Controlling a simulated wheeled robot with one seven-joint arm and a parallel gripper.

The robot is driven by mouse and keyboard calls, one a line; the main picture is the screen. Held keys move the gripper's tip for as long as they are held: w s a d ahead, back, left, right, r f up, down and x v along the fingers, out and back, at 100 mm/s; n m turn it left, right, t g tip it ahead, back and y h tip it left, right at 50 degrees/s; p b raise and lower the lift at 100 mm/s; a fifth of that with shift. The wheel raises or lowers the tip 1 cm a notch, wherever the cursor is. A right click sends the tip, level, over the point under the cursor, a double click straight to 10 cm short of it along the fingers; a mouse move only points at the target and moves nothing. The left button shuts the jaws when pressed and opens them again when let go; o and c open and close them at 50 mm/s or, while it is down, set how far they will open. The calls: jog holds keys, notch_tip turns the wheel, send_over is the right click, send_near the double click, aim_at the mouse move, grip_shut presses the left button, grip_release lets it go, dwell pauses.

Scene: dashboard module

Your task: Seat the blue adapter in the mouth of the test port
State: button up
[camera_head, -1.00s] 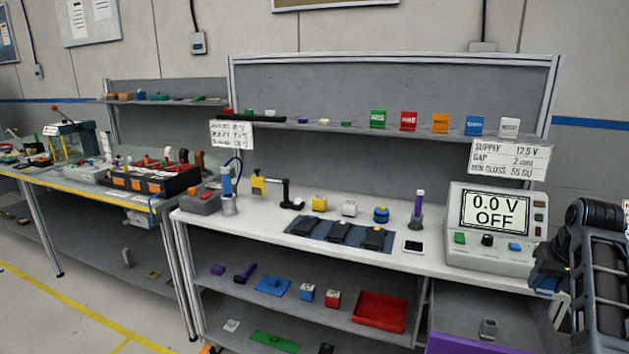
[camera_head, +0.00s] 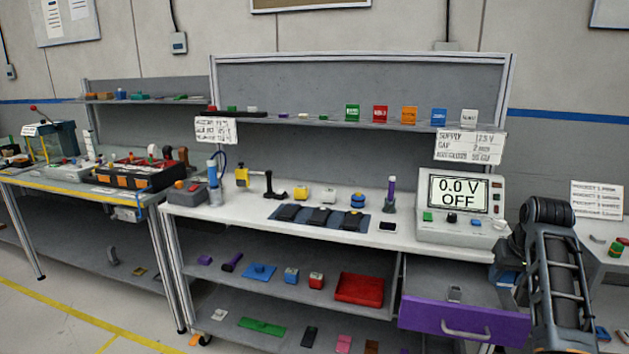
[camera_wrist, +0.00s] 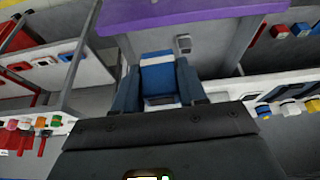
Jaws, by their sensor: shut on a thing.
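My gripper (camera_wrist: 158,88) is shut on a blue block with a white band (camera_wrist: 158,72), held between its two dark fingers in the wrist view. I take this for the blue adapter. In the head view my gripper (camera_head: 507,272) is at the right, in front of the supply unit and above the right side of the open drawer. A bit of blue shows there, but the arm hides most of the held piece. I cannot tell which fixture is the test port.
A supply unit (camera_head: 460,205) reads 0.0 V OFF. A red tray (camera_head: 360,289) is on the lower shelf. Another table (camera_head: 598,257) stands at the right.

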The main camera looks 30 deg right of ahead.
jog(key=w+a+f+n+b, duration=0.2)
jog(key=w+a+f, duration=0.1)
jog(key=a+f, duration=0.3)
jog(key=w+a+f+n+y+b, duration=0.1)
jog(key=w+a+f, duration=0.25)
jog(key=a, duration=0.55)
jog(key=w+a+f+n+b, duration=0.2)
jog(key=w+a+f, duration=0.1)
jog(key=a+f, duration=0.3)
jog(key=a+f+n+b, duration=0.1)
jog(key=a+f, duration=0.2)
jog(key=a, duration=0.6)
jog(key=s+a+f+n+t+y+b, duration=0.1)
jog(key=a+f, duration=0.3)
jog(key=a, duration=0.5)
jog(key=s+a+f+n+y+b, duration=0.1)
jog(key=a+f, duration=0.3)
jog(key=a, duration=0.5)
jog(key=shift+s+a+f+n+t+b, duration=0.15)
jog(key=shift+s+a+n+t+b, duration=0.15)
jog(key=shift+n+b, duration=0.35)
